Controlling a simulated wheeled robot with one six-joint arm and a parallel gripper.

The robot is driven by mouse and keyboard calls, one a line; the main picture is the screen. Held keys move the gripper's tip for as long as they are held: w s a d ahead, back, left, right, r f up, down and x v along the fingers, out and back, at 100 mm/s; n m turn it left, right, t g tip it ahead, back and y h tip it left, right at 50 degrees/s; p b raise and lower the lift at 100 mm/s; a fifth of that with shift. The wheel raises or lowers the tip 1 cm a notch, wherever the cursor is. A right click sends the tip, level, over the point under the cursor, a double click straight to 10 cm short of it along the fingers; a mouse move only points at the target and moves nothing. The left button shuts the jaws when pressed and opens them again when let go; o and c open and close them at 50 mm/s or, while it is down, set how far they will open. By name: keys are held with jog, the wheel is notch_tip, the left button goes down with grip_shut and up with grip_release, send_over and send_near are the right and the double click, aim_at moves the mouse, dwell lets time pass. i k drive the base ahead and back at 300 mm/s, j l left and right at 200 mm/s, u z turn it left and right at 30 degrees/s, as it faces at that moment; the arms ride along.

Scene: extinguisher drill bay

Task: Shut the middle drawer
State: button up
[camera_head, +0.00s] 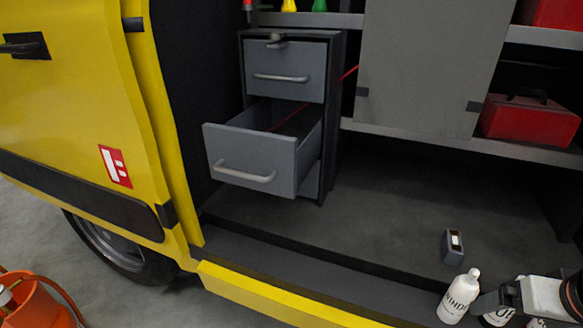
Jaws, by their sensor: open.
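The grey drawer cabinet (335,120) stands inside the yellow van. Its middle drawer (245,158) is pulled well out towards the front left, with a bar handle (245,173) across its front. The top drawer (284,72) is shut. Part of a lower front (311,181) shows under the middle drawer, mostly hidden by it. A thin red strip (290,118) shows inside the open drawer. My gripper (508,296) is at the bottom right corner, open, far from the drawer and touching none of it. Its fingers are small and partly unclear here.
White bottles, one marked WINDOW (459,297), stand by my gripper. A small grey box (453,246) sits on the van floor. A grey panel (425,65) and red case (527,119) are right of the cabinet. The floor before the cabinet is clear.

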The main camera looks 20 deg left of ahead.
aim_at(242, 151)
jog(key=u, duration=1.25)
